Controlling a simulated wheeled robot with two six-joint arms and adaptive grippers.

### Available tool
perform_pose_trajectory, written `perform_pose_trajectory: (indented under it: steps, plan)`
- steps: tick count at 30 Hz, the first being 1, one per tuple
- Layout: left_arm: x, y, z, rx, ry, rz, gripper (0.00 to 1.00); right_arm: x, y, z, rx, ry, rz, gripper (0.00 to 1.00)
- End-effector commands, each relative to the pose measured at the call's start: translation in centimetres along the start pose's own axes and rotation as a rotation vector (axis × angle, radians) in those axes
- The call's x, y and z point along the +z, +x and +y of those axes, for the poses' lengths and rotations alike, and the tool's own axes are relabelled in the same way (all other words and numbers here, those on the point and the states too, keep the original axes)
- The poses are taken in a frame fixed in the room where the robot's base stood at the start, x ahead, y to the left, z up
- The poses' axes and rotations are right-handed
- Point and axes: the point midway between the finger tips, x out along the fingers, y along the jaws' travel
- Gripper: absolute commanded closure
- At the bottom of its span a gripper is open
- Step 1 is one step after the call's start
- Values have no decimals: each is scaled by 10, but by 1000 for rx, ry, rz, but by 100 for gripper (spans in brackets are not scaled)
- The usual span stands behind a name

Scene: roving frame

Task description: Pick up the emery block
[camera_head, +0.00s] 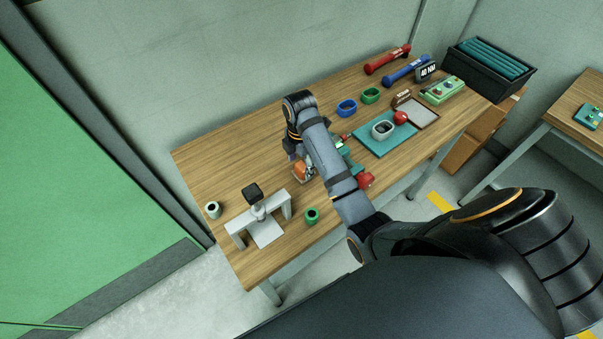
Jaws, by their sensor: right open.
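A small brown block with a pale marking (402,98), which looks like the emery block, lies toward the right back of the wooden table (215,165). My right arm reaches over the table's middle, and its gripper (308,172) is down near the tabletop, open, partly hidden by my own arm. It is well to the left of the brown block. An orange item (300,169) shows right by the gripper; its shape is mostly covered, and I cannot tell whether they touch. My left gripper is not in view.
A teal mat (372,146) with a grey ring lies right of my arm. A grey stand (285,206), a green cup (312,215) and a white cup (212,209) are at left.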

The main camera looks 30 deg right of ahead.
Motion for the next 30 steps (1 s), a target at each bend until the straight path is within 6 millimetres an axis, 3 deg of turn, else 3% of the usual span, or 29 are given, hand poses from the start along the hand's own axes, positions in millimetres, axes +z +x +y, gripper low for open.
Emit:
perform_pose_trajectory:
  steps: [1,7,15,23,26,30]
  plan:
    - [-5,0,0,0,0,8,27,0,-1,0,0,0,0,32]
    - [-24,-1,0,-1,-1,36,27,0,-1,0,0,0,0,59]
    - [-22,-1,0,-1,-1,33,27,0,-1,0,0,0,0,93]
    - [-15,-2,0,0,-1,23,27,0,-4,0,0,0,0,93]
    - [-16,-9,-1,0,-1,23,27,0,-13,0,1,0,0,93]
    - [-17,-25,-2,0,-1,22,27,0,-40,1,4,0,0,93]
